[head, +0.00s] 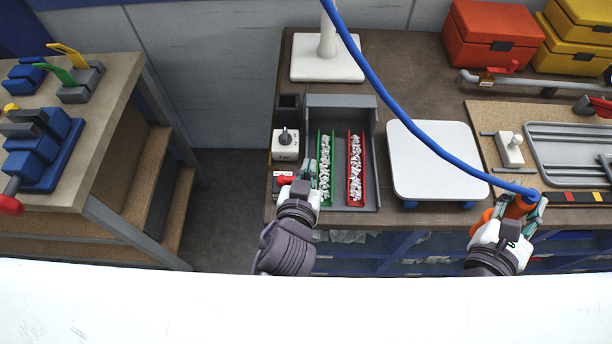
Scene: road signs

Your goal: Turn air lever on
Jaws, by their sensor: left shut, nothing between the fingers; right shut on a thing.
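In the head view, a red lever (503,69) sits on a grey pipe (530,82) at the back right, in front of the red box; I take it for the air lever. It lies roughly along the pipe, and its exact setting is too small to tell. My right gripper (534,205) is shut on an orange tool (517,207) at the end of the blue hose (402,112), at the bench's front edge. My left gripper (309,170) is shut and empty, beside the green tray and a small red part (287,180). Both grippers are well away from the lever.
A grey holder (340,100) carries green (325,205) and red (350,203) trays of small parts. A white plate (435,150) lies mid-bench. Red (490,35) and yellow boxes stand at the back right. The blue hose hangs across the bench. A side table (120,75) stands left.

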